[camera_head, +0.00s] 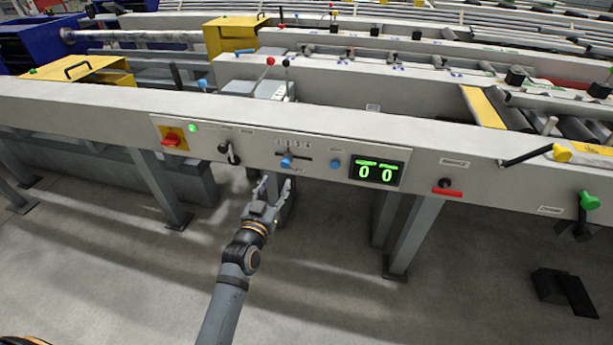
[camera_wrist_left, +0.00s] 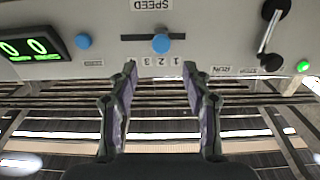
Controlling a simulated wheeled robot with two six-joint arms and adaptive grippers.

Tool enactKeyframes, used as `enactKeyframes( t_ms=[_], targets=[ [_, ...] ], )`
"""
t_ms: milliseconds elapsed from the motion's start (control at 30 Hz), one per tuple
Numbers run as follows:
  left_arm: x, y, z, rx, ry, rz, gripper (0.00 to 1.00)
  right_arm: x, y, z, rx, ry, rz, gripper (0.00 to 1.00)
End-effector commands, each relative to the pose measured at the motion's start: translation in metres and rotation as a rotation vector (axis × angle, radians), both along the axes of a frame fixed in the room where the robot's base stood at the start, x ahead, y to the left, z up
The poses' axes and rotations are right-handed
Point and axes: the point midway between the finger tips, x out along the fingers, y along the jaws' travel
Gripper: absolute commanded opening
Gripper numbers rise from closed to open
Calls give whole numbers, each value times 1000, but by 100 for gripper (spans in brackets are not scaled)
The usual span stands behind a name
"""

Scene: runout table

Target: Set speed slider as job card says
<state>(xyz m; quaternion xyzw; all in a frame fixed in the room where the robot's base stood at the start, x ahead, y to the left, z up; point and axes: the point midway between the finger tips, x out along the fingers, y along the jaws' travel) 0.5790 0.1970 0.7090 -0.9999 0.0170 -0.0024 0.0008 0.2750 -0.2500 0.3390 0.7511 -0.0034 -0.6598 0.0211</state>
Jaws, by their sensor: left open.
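The speed slider's blue knob (camera_head: 286,161) sits in a short dark slot on the grey front panel. A row of numbers is above the slot. In the left wrist view the panel is upside down, and the slider knob (camera_wrist_left: 161,44) appears near the 2, with the SPEED label beside the slot. My left gripper (camera_head: 274,186) is open and empty, just below and in front of the slider, apart from the knob. Its two fingers (camera_wrist_left: 160,75) point at the panel in the left wrist view. I see no readable job card. My right gripper is out of view.
Left of the slider are a black-knobbed lever (camera_head: 229,151), a lit green lamp (camera_head: 193,128) and a red switch (camera_head: 172,139). Right of it are a blue button (camera_head: 335,163) and a green display (camera_head: 377,172) reading 0 0.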

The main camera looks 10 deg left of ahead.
Motion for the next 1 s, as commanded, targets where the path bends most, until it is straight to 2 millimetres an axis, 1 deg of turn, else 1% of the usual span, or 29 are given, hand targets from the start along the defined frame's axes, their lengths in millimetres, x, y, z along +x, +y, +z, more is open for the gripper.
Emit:
enactKeyframes(
  t_ms=[67,167,267,400,500,600,733,967,1000],
  targets=[
    [3,0,1,0,1,0,49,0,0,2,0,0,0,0],
    [16,-1,1,1,0,0,49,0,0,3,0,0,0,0],
    [37,-1,1,1,0,0,49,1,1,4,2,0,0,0],
    [68,-2,0,1,2,0,49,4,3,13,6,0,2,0],
    [85,-3,0,0,3,0,49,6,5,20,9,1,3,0],
    [97,-3,-1,1,3,0,49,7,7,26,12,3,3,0],
    [104,-4,-1,0,4,0,49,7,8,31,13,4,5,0],
    [105,-4,0,0,4,0,49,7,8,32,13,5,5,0],
    [105,-4,0,0,4,0,45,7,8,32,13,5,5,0]
  ],
)
